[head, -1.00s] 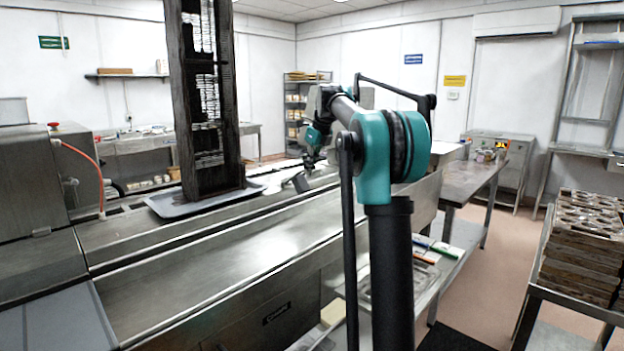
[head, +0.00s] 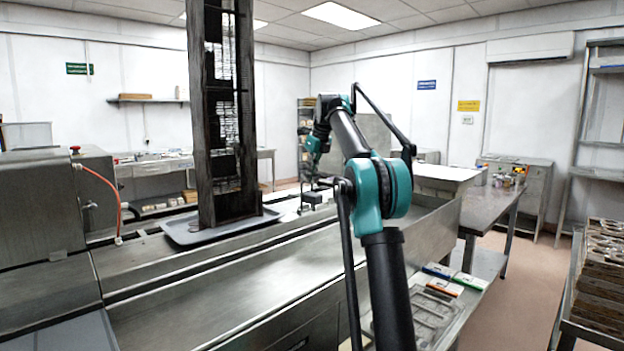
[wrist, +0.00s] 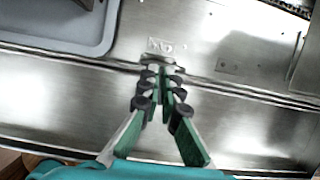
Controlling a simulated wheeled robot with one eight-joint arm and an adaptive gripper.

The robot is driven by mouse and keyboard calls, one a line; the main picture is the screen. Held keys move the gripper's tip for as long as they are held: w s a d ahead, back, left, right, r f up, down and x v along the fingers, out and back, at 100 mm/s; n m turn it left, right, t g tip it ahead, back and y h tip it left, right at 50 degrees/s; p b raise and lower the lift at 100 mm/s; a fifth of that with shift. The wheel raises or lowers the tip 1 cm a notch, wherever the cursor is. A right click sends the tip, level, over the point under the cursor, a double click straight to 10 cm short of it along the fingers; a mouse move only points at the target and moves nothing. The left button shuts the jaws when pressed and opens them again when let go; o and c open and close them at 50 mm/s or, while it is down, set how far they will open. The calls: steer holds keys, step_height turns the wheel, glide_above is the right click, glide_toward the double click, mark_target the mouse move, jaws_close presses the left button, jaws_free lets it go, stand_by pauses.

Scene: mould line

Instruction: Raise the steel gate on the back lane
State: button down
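A long steel line with parallel lanes (head: 250,275) runs through the head view. A small dark grey block (head: 312,197) stands on its far part, below my gripper; I cannot tell whether it is the steel gate. In the wrist view, my gripper (wrist: 162,70) points down at the steel surface. Its two dark, green-padded fingers are close together at the tips, beside a lane seam and a small pale curved piece (wrist: 160,60). I cannot tell whether they touch or hold it. No gate shows clearly in the wrist view.
A tall dark rack (head: 225,110) stands on a grey tray (head: 180,233) on the line, left of my arm; the tray also shows in the wrist view (wrist: 85,48). Steel tables (head: 487,203) and stacked moulds (head: 603,290) stand at right. The near lane is clear.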

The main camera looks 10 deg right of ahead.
mark_target(312, 194)
steer(key=shift+w+a, duration=0.7)
steer(key=shift+a, duration=0.05)
steer(key=shift+a, duration=0.1)
steer(key=shift+r, duration=0.35)
steer(key=v, duration=0.7)
steer(key=shift+s+d, duration=0.3)
steer(key=shift+d, duration=0.05)
